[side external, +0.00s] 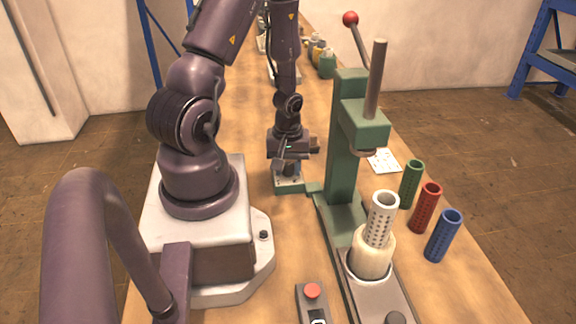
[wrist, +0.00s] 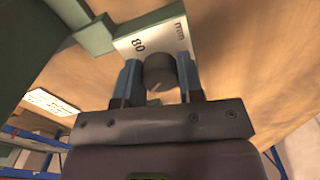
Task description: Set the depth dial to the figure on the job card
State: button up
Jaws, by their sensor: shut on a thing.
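The depth dial (wrist: 160,68) is a dark grey round knob on a pale plate (wrist: 146,38) marked with a figure like 80 and "mm", seen upside down. My gripper (wrist: 159,84) is shut on the dial, one blue-grey finger on each side. In the side view my gripper (side external: 288,168) points down at the plate (side external: 289,184), beside the green press (side external: 343,150); the dial is mostly hidden there. The job card (side external: 384,161) lies on the bench behind the press, its writing too small to read. A white card with print also shows in the wrist view (wrist: 52,102).
A white perforated tube (side external: 383,208) stands in a cream cup (side external: 371,255) on the press base. Green (side external: 411,184), red (side external: 426,208) and blue (side external: 443,236) perforated tubes stand to its right. A box with a red button (side external: 312,290) sits at the front.

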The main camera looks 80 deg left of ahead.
aim_at(288, 165)
jog(key=m, duration=0.4)
jog(key=shift+m, duration=0.4)
jog(key=m, duration=0.4)
jog(key=shift+m, duration=0.3)
jog(key=m, duration=0.9)
jog(key=shift+m, duration=0.4)
jog(key=o, duration=0.9)
notch_tip(288, 165, up, 13)
jog(key=shift+r, duration=0.1)
